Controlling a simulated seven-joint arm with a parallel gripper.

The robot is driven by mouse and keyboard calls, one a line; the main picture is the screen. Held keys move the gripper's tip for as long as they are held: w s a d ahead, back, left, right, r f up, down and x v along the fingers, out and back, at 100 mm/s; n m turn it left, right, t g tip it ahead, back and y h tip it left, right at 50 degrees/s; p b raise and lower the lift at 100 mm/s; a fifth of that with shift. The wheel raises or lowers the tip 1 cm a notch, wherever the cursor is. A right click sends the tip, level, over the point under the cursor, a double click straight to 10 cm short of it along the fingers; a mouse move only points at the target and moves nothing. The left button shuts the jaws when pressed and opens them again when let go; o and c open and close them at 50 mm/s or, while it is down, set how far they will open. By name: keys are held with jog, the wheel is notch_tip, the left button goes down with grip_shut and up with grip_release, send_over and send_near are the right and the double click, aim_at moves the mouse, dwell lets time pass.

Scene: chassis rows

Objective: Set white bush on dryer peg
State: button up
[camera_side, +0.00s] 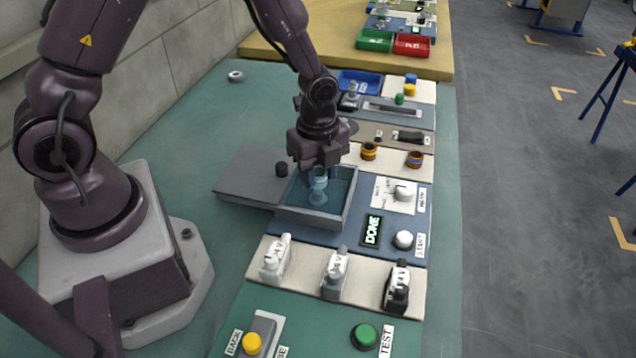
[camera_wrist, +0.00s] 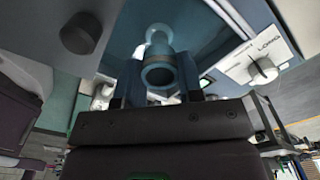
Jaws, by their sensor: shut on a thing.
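My gripper (camera_side: 319,168) points down into an open-topped box (camera_side: 312,220) with a blue-tinted inside. It is shut on a small ring-shaped bush (camera_side: 318,179), which looks pale blue-grey here. In the wrist view the bush (camera_wrist: 158,76) sits between the two fingers (camera_wrist: 158,90), its round hole facing the camera. A rounded pale blue shape (camera_wrist: 158,38) shows just beyond the bush, perhaps the peg; I cannot tell whether the bush is around it or only above it. The box's grey lid (camera_side: 250,175) with a dark knob (camera_side: 281,169) lies to the left.
A white dial (camera_side: 404,191), a lit DOME sign (camera_side: 372,230) and a white button (camera_side: 403,240) are right of the box. Several switches (camera_side: 335,275) stand in front. Orange-banded rings (camera_side: 369,151) stand behind. A white ring (camera_side: 236,76) lies on the clear green table at back left.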

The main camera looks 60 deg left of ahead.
notch_tip(320, 180, up, 5)
jog(key=w+a+f+n, duration=0.1)
jog(key=w+a, duration=0.3)
jog(key=w+a+f+n, duration=0.1)
jog(key=w+a, duration=0.2)
jog(key=w, duration=0.1)
jog(key=w+a+f+n, duration=0.1)
jog(key=w+a, duration=0.2)
jog(key=a, duration=0.1)
jog(key=shift+w+a+f, duration=0.2)
jog(key=shift+w+a, duration=0.15)
jog(key=shift+w, duration=0.05)
jog(key=shift+n, duration=0.6)
jog(key=w+a, duration=0.1)
jog(key=a, duration=0.1)
jog(key=w+a, duration=0.2)
jog(key=shift+r, duration=0.2)
jog(key=shift+w+a+r, duration=1.05)
jog(key=shift+w+r, duration=0.15)
jog(key=shift+r, duration=0.1)
jog(key=shift+s, duration=0.15)
jog(key=shift+f, duration=4.05)
